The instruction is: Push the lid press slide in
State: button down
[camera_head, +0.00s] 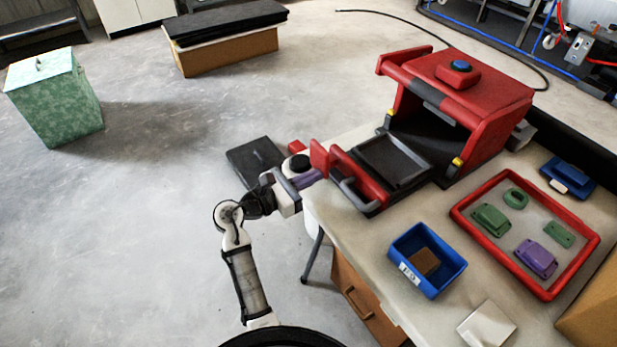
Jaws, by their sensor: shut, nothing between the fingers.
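The lid press (478,95) is a red housing with a blue button on top, on the table at the upper right. Its slide (393,162) is a dark tray with a red front and a grey handle (352,195). The slide stands out of the housing's dark opening, toward the lower left. My gripper (318,175) is shut and empty at the table's left edge, just left of the slide's red front. Its fingertips are small and partly hidden, so I cannot tell whether they touch the front.
A blue bin (408,283) with a brown block stands in front of the press. A red-rimmed tray (553,293) holds green and purple parts at the right. A white block (487,325) lies near the front edge. A dark flat object (255,160) lies on the floor behind my gripper.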

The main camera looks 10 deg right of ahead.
aim_at(341, 163)
jog(key=p+x, duration=0.3)
jog(key=x, duration=0.5)
jog(key=shift+w+d+r+p, duration=0.1)
jog(key=shift+d+r+p, duration=0.05)
jog(key=shift+d+p, duration=0.25)
jog(key=shift+w+d, duration=0.15)
jog(key=shift+d, duration=0.1)
jog(key=shift+a, duration=0.15)
